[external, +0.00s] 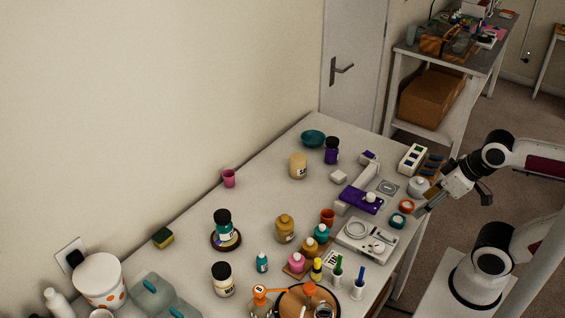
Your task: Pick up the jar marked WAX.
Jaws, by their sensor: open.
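A cream jar with a black lid (223,280) stands upright near the front of the table. Dark lettering shows on its label and may read WAX, but it is too small to be sure. My gripper (428,207) is open and empty at the table's right edge, pointing down and left. It is far from both jars, beside the small teal and orange rings.
A dark-lidded bottle on a round coaster (226,240), an amber jar (285,228) and several small bottles stand mid-table. A white scale (366,238) and a purple device (361,200) lie between my gripper and the jars. The back-left strip has free room.

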